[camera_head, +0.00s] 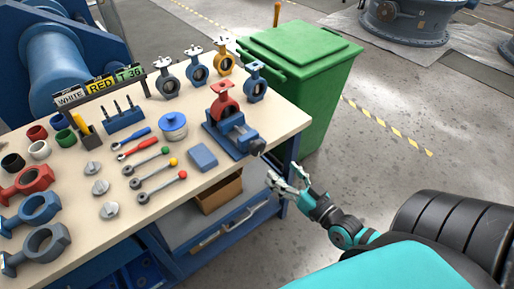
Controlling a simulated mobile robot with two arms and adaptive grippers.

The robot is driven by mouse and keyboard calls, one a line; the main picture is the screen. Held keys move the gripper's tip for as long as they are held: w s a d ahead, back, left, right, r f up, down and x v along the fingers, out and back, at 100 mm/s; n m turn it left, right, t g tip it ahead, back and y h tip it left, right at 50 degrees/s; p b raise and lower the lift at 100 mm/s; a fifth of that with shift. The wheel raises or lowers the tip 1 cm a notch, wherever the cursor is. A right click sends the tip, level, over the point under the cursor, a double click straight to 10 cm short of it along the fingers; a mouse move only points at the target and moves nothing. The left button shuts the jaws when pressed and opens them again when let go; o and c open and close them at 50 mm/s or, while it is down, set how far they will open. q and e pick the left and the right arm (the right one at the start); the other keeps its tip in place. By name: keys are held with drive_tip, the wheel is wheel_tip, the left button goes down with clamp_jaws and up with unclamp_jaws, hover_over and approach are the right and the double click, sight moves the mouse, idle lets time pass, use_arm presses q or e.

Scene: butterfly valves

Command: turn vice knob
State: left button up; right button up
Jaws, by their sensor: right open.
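The blue vice (238,141) stands at the right edge of the workbench (172,205). Its knob (257,146) is at the front right end and points toward me. A red butterfly valve body (223,105) sits upright at the vice's jaws. My right gripper (284,174) is open and empty, off the bench edge. My left gripper is not in view.
Several valves (198,73) stand along the back of the bench. Ratchet tools (160,178), a blue box (202,157) and a round blue container (173,125) lie left of the vice. A green bin (310,85) stands behind the bench's right side. Open floor (390,125) lies to the right.

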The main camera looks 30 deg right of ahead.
sight(260, 151)
drive_tip(key=w, duration=0.8)
drive_tip(key=w+a, duration=0.1)
drive_tip(key=w, duration=0.3)
drive_tip(key=shift+w, duration=0.15)
drive_tip(key=shift+p, duration=0.3)
drive_tip(key=c, duration=1.2)
drive_tip(key=shift+m, duration=0.5)
drive_tip(key=o, duration=1.2)
